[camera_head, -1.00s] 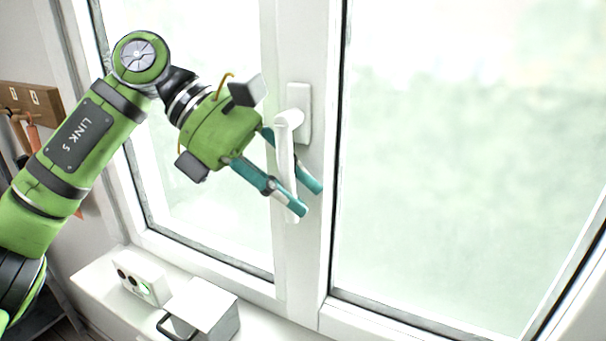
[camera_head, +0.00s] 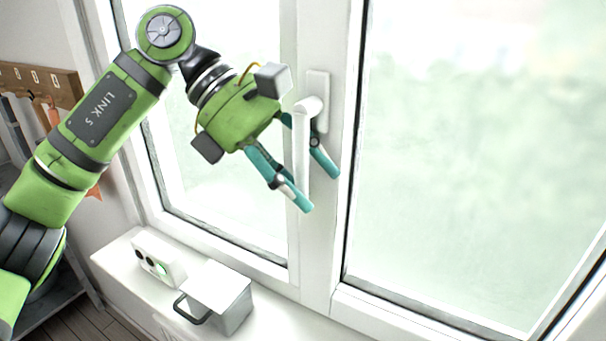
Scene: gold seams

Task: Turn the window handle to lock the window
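The white window handle (camera_head: 301,145) hangs straight down from its base plate (camera_head: 318,100) on the window's middle frame. My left gripper (camera_head: 319,192) comes in from the left. Its two teal fingers are spread, one on each side of the handle's grip, with the near finger in front and to the left and the far one to the right. A gap shows between the fingers and the handle, and I cannot tell whether either finger touches it. The window (camera_head: 319,260) looks closed. My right gripper is out of view.
A white box with a dark handle (camera_head: 222,290) and a small white block with dark round holes (camera_head: 155,258) stand on the sill (camera_head: 120,265) below. A wooden hook rail (camera_head: 40,80) with hanging tools is on the left wall. The right pane is unobstructed.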

